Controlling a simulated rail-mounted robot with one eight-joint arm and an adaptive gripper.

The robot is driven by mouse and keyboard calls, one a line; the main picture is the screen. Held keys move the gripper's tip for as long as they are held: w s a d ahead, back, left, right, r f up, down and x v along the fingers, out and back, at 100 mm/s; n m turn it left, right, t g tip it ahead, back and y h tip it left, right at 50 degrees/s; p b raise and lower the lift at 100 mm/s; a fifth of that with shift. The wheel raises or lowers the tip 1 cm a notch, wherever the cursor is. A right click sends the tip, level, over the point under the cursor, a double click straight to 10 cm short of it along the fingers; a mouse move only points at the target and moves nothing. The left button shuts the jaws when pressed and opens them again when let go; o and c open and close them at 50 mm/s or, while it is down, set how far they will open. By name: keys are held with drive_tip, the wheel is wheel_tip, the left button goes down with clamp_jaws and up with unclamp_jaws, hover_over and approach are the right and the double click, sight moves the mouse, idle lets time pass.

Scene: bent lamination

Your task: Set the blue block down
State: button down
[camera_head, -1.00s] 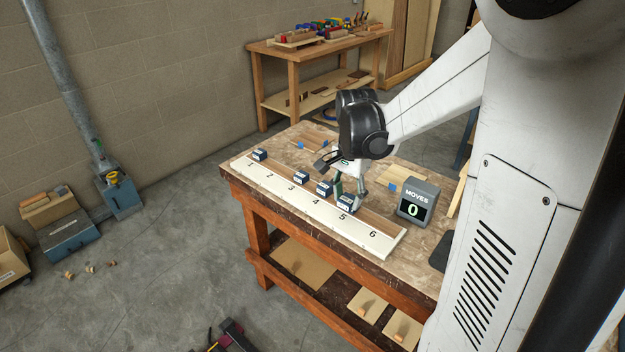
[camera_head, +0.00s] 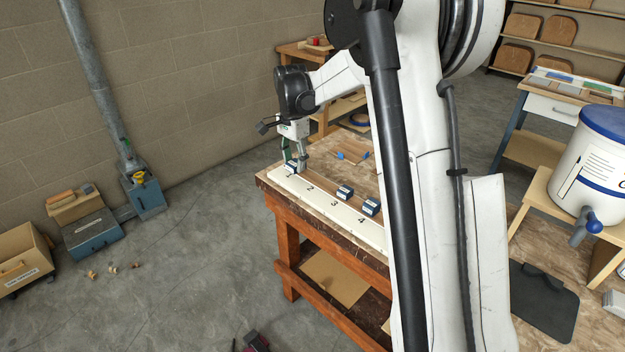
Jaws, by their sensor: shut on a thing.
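The blocks are dark blue with white labelled fronts, on a pale numbered strip (camera_head: 322,203) along the workbench's front edge. My gripper (camera_head: 296,163) is at the far left end of the strip, pointing down and shut on a blue block (camera_head: 290,169) behind number 1. The block looks level and at strip height; I cannot tell whether it bears on the strip. A second block (camera_head: 344,192) sits at number 3 and a third (camera_head: 371,206) at number 4. The place behind number 2 shows no block. My arm hides the strip beyond number 4.
The workbench (camera_head: 342,232) has wooden pieces and blue bits behind the strip. Another bench (camera_head: 291,50) stands at the back wall. A white bucket (camera_head: 594,165) with a blue lid and tap stands on a stool at right. A dark pad (camera_head: 543,300) lies lower right.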

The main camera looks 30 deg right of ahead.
drive_tip(key=shift+w+d+f, duration=0.1)
drive_tip(key=shift+w+f, duration=0.05)
drive_tip(key=shift+w, duration=0.15)
hover_over(320, 181)
wheel_tip(320, 181, down, 7)
drive_tip(key=shift+r, duration=0.2)
drive_tip(key=shift+f, duration=2)
drive_tip(key=shift+f, duration=0.2)
drive_tip(key=c, duration=1.2)
unclamp_jaws()
drive_tip(key=shift+c, duration=0.2)
drive_tip(key=shift+r, duration=0.15)
